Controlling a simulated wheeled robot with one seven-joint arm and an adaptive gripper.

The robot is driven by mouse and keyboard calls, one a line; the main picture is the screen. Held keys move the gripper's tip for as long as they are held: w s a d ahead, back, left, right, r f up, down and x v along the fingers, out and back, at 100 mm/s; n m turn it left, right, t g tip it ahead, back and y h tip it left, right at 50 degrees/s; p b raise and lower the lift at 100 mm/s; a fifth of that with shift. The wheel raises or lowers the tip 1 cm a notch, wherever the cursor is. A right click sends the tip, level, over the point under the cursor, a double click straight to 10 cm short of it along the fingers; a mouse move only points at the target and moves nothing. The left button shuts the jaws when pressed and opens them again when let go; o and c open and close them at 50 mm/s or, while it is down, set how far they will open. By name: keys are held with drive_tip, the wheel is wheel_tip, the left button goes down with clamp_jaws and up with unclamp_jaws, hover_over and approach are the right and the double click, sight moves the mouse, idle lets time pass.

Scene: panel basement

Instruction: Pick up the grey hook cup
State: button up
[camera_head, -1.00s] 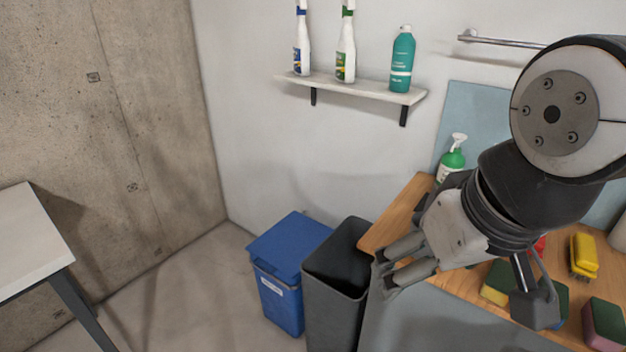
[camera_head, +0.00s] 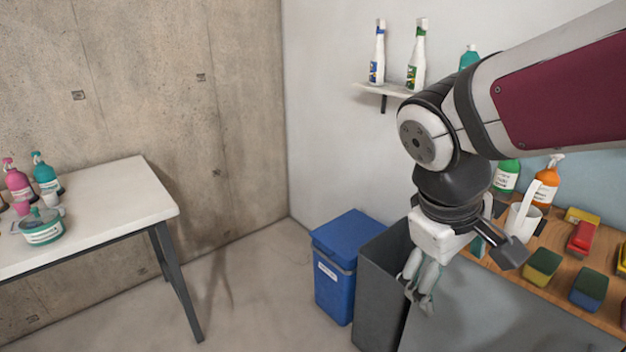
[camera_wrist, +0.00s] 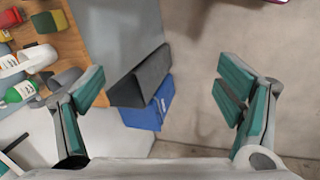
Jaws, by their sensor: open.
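In the head view the white cup (camera_head: 522,222) stands on the counter behind my gripper; I cannot make out the grey cup there. My gripper (camera_head: 466,268) is open and empty in front of the counter. Its teal-padded fingers are spread wide in the wrist view (camera_wrist: 162,92), with the floor and bins between and beyond them.
A blue bin (camera_head: 337,275) and an open dark bin (camera_head: 380,285) stand below and left of my gripper. Sponges (camera_head: 588,288), brushes and spray bottles (camera_head: 546,183) crowd the counter. A white table (camera_head: 110,205) with bottles stands left. The floor between is clear.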

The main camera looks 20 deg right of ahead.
drive_tip(key=w+d+f+n+g+h+b, duration=0.25)
drive_tip(key=w+d+h, duration=0.2)
drive_tip(key=d, duration=0.35)
drive_tip(key=w+d+f+n+g+h+b, duration=0.1)
drive_tip(key=w+d+f+n+h, duration=0.3)
drive_tip(key=w+d, duration=0.25)
drive_tip(key=w+d+f+n+t+h+b, duration=0.3)
drive_tip(key=w+d+f+n+t+h, duration=0.35)
drive_tip(key=w+n, duration=0.45)
drive_tip(key=d, duration=0.2)
drive_tip(key=w+d+f+g, duration=0.1)
drive_tip(key=d, duration=0.2)
drive_tip(key=w+d+m+g, duration=0.1)
drive_tip(key=d, duration=0.2)
drive_tip(key=shift+w+d+f+y, duration=0.1)
drive_tip(key=shift+d+f+y, duration=0.1)
drive_tip(key=shift+f+y, duration=0.2)
drive_tip(key=shift+w+d+f, duration=0.1)
drive_tip(key=shift+w+d, duration=0.1)
drive_tip(key=shift+d, duration=1.1)
drive_tip(key=shift+w+d+f, duration=0.1)
drive_tip(key=shift+w+d, duration=0.1)
drive_tip(key=shift+d, duration=1.1)
drive_tip(key=c, duration=1.2)
